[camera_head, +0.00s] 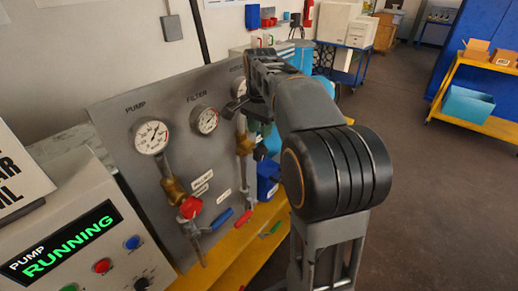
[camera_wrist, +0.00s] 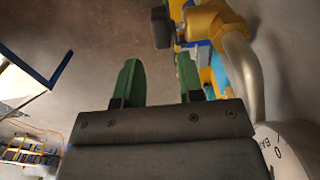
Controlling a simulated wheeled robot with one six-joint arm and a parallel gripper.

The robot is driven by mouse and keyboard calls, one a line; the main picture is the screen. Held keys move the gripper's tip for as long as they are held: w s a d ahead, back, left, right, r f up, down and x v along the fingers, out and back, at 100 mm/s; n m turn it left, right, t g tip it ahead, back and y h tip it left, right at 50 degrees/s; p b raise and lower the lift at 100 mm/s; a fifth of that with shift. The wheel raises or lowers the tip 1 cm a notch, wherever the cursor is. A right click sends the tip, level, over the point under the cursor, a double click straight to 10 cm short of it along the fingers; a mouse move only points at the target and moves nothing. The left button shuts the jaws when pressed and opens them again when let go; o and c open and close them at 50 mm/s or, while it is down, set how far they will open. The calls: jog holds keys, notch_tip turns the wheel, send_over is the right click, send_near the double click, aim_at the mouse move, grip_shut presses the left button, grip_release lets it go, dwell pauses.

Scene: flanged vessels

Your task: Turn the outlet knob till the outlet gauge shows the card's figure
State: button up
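The grey panel (camera_head: 150,105) carries a pump gauge (camera_head: 151,136) and a filter gauge (camera_head: 207,121). My arm covers most of the outlet part of the panel in the head view, so the outlet gauge's reading is hidden there. In the wrist view a dark knob (camera_wrist: 162,27) sits on a brass valve body (camera_wrist: 213,20), beyond my gripper. A white gauge (camera_wrist: 290,150) is cut off at lower right; its needle cannot be read. My gripper (camera_wrist: 160,80) has green fingers, apart and empty, with the knob ahead of the gap. A card (camera_head: 18,180) shows partly at far left.
A pump box (camera_head: 85,230) reads "RUNNING". A red knob (camera_head: 190,207), a blue lever (camera_head: 220,218) and a red lever (camera_head: 243,218) stick out low on the panel. A yellow bench edge (camera_head: 215,255) runs below. Open floor (camera_head: 430,190) lies to the right.

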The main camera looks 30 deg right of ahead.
aim_at(260, 147)
notch_tip(260, 147, down, 7)
jog(key=shift+f, duration=0.15)
dwell(0.4)
